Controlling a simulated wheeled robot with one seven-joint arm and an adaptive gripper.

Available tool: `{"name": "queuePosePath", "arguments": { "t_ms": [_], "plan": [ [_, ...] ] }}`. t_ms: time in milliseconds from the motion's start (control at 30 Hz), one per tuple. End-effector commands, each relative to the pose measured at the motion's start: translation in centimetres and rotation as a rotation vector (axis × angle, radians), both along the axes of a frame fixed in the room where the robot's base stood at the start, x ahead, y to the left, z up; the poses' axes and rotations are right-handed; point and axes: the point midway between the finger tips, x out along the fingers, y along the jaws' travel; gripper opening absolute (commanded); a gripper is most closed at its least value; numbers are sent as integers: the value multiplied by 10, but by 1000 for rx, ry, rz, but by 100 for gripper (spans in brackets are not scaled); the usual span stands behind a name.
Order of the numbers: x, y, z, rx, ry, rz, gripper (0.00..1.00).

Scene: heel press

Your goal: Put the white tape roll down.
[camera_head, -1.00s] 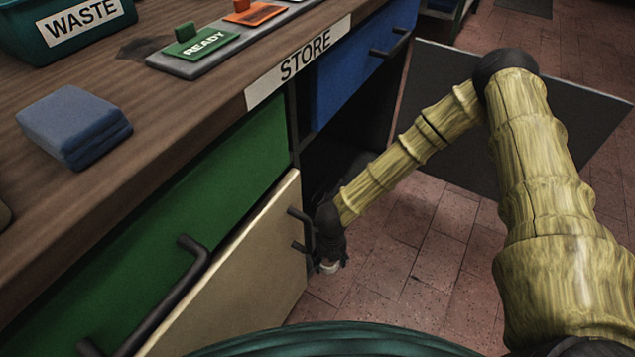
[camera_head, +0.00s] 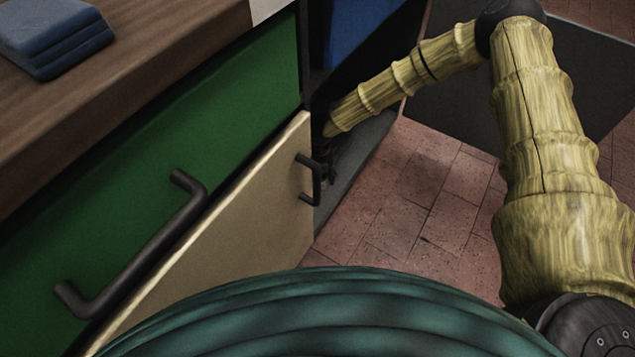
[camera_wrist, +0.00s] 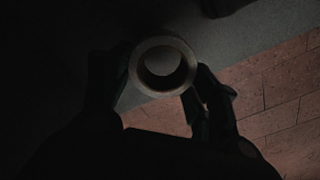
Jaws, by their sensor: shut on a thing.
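The white tape roll (camera_wrist: 136,70) shows as a dim pale ring in the wrist view, between the two dark fingers of my gripper (camera_wrist: 160,85). My gripper is shut on it. Below the roll in that view is a dark grey surface with a brick floor beyond its edge; whether the roll touches the surface I cannot tell. In the head view my gripper (camera_head: 328,165) is inside the dark opening of the store cabinet, mostly hidden behind the beige door and its handle. The roll cannot be made out in the head view.
The beige door (camera_head: 235,240) with a dark handle (camera_head: 309,180) stands just left of my gripper. A green drawer front (camera_head: 200,125) and a blue drawer front (camera_head: 350,35) are above. A blue folded cloth (camera_head: 55,35) lies on the worktop.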

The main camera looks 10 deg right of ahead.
Motion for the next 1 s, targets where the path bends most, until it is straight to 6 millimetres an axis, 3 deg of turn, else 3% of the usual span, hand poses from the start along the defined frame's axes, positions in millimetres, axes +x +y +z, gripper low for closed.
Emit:
{"name": "queuePosePath", "arguments": {
  "t_ms": [233,500,933,967,1000],
  "plan": [
    [14,3,-2,0,-1,1,37],
    [14,3,-35,0,0,2,37],
    [14,3,-38,0,0,2,37],
    [14,3,-38,0,0,2,62],
    [14,3,-38,0,0,2,70]
  ]
}}
